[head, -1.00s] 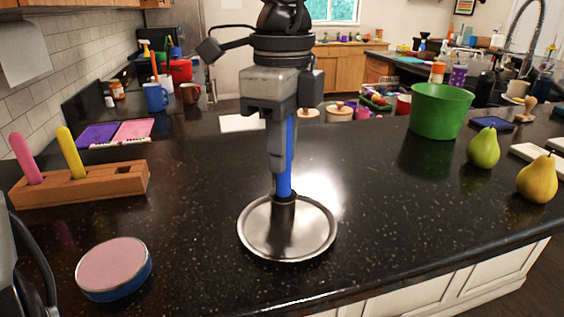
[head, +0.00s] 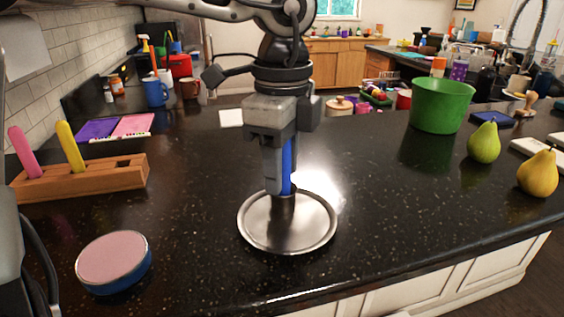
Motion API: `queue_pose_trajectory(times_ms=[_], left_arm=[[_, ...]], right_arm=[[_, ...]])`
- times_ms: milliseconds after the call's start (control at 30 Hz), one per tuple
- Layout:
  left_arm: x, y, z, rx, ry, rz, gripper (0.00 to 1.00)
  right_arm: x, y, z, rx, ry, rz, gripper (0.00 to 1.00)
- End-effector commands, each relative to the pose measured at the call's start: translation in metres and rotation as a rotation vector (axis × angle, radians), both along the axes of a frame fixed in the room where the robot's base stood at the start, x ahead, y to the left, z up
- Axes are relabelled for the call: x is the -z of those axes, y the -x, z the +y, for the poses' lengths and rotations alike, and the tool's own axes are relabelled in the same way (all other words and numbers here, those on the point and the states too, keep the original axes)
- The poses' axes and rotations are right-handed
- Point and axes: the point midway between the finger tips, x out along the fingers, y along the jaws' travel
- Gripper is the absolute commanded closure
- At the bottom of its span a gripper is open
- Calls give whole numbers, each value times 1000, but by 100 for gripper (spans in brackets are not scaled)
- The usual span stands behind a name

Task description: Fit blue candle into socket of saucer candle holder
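The blue candle (head: 287,166) stands upright over the middle of the saucer candle holder (head: 310,232), a round silver dish on the black counter. The candle's lower end meets the holder's short socket (head: 282,203); how deep it sits inside is hidden. My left gripper (head: 278,185) points straight down from above and is shut on the candle. Its fingertips are just above the socket. The near finger covers the candle's left side, and the palm hides its top. My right gripper is not in view.
A wooden block (head: 112,178) with a pink candle (head: 23,152) and a yellow candle (head: 70,146) is at left. A pink-topped round tin (head: 112,264) sits front left. A green bucket (head: 440,105) and two pears (head: 484,143) are at right. The counter around the saucer is clear.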

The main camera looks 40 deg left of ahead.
Motion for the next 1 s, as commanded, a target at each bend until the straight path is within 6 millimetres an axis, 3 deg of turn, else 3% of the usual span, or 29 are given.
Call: queue_pose_trajectory(times_ms=[233, 700, 1000], left_arm=[[-10, -1, 0, -1, -1, -2, 60], [-104, 0, -1, 0, -1, -2, 60], [-124, 0, 0, 2, -2, 2, 60]], right_arm=[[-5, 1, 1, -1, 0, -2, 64], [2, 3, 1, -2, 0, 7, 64], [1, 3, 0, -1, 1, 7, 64]])
